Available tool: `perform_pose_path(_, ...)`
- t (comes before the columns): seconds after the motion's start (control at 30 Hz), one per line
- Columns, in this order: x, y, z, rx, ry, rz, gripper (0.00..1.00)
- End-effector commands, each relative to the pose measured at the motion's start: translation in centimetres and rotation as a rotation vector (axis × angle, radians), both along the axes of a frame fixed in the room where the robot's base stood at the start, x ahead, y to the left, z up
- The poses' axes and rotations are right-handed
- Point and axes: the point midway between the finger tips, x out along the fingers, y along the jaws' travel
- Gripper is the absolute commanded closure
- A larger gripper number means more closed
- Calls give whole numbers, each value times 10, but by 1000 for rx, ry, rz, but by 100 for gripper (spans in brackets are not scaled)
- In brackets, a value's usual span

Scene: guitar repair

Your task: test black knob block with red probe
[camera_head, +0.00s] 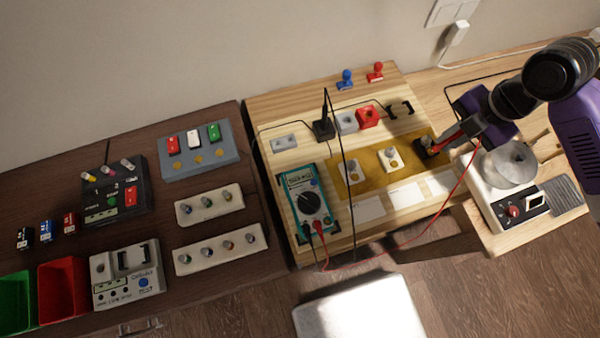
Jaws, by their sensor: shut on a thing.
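The black knob block (426,149) sits at the right end of the gold mat (372,162) on the light wooden board. My gripper (466,126) reaches in from the right and is shut on the red probe (447,138). The probe slants down to the left, its lower end at or just above the black block. I cannot tell whether the tip touches it. A red wire (455,180) runs from the probe to the teal multimeter (308,198). Two white knob blocks (390,159) stand on the mat to the left of the black one.
A red block (367,117) and a black stand (323,128) with a hanging black cable are behind the mat. White cards (406,194) lie in front.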

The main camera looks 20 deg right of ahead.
Motion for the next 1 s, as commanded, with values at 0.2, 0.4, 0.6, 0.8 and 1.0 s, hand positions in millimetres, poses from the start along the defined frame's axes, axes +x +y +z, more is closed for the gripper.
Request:
perform_pose_path(0.2, 0, 0, 12, 0, 0, 0, 100)
perform_pose_path(0.4, 0, 0, 29, 0, 1, 0, 100)
perform_pose_path(0.6, 0, 0, 45, -1, 0, 0, 100)
perform_pose_path(0.8, 0, 0, 59, 0, 0, 1, 100)
perform_pose_path(1.0, 0, 0, 60, 1, 0, 0, 100)
